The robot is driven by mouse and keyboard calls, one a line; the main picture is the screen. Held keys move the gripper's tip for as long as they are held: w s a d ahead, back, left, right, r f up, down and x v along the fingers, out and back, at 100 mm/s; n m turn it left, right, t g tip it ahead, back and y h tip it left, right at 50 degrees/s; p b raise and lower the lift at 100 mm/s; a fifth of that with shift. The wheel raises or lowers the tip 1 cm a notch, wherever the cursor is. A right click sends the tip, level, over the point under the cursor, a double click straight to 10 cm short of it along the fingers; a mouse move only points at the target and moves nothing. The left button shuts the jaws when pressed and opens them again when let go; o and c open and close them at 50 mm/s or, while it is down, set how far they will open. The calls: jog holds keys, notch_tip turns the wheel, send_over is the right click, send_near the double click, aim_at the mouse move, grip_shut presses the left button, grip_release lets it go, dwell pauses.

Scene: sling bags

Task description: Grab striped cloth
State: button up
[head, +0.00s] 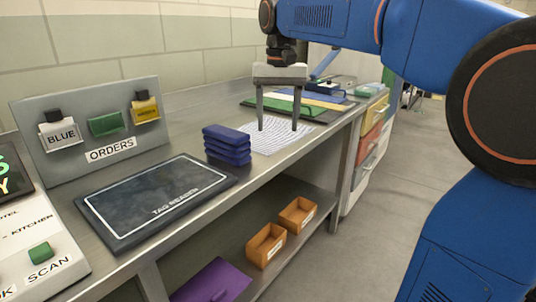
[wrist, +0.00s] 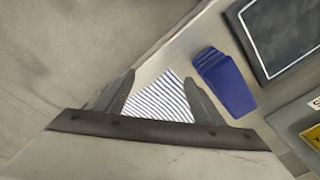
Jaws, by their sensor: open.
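The striped cloth (head: 272,140) is white with thin dark stripes and lies flat on the metal bench, beside a stack of folded dark blue cloths (head: 228,144). My gripper (head: 279,130) is open and points down over the striped cloth; whether its fingertips touch the cloth I cannot tell. In the wrist view the striped cloth (wrist: 160,100) shows between the two fingers of my gripper (wrist: 160,92), with its lower part hidden by the gripper body. The blue stack (wrist: 227,80) is to the right of the fingers there.
A black tag reader pad (head: 155,200) lies nearer on the bench. An orders board (head: 100,125) stands against the wall. Green and other coloured flat items (head: 300,105) lie beyond the cloth. Two orange bins (head: 266,245) and a purple item (head: 213,281) sit on the lower shelf.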

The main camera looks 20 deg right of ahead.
jog(key=w+a+r, duration=0.1)
jog(key=w+a, duration=0.1)
jog(key=w, duration=0.2)
jog(key=shift+g, duration=0.3)
jog(key=shift+d+f, duration=0.2)
jog(key=shift+f, duration=4.55)
grip_shut()
notch_tip(320, 180, up, 12)
jog(key=shift+r, duration=0.1)
notch_tip(320, 180, up, 9)
send_over(268, 153)
jog(key=shift+s, duration=0.1)
